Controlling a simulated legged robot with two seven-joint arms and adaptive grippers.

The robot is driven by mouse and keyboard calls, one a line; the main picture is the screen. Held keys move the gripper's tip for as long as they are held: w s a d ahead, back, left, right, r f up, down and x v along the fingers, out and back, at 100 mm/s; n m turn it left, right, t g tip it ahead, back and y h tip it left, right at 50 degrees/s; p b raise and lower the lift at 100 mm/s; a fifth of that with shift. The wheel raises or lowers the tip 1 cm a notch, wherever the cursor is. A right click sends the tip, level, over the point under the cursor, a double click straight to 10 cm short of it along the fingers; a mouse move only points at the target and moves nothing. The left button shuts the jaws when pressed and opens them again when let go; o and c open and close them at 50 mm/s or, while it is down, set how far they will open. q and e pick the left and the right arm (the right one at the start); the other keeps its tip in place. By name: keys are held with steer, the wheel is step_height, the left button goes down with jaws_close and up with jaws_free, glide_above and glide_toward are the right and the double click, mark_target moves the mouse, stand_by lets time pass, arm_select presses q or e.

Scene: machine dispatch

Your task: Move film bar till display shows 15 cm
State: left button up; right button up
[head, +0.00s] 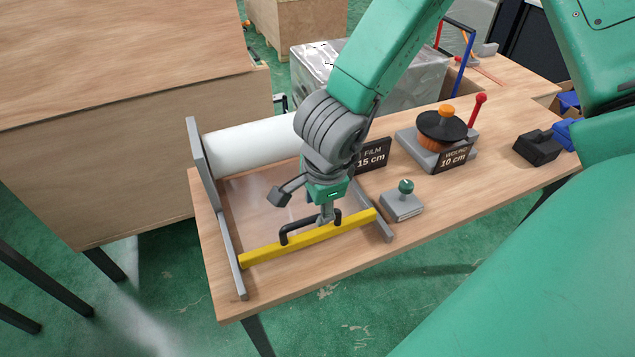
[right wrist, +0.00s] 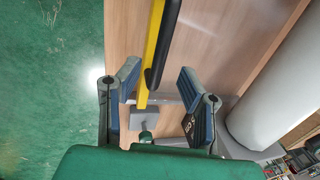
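The yellow film bar (head: 350,228) lies across the front of the film frame, with a black handle (head: 291,234) on it. My right gripper (head: 305,204) is above the handle with its fingers spread. In the right wrist view, the bar (right wrist: 150,62) and the handle (right wrist: 172,40) show between the two separate finger pads, with nothing clamped. A small dark display (head: 373,156) behind my gripper reads "FILM" and "15 cm"; its left part is hidden. The white film roll (head: 250,146) lies at the back of the frame. My left gripper is not in view.
Grey rails (head: 232,255) flank the film. To the right stand a grey block with a green knob (head: 403,203) and an orange and black winder (head: 442,130) whose sign (head: 455,156) reads "WOUND 10 cm". A black object (head: 537,148) lies near the right edge of the table (head: 290,285).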

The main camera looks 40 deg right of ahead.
step_height(320, 180, up, 8)
steer(key=s+a, duration=0.1)
steer(key=shift+s+a+r, duration=0.2)
steer(key=shift+s, duration=0.15)
steer(key=shift+d, duration=0.1)
steer(key=shift+d+f, duration=0.1)
steer(key=shift+d, duration=0.2)
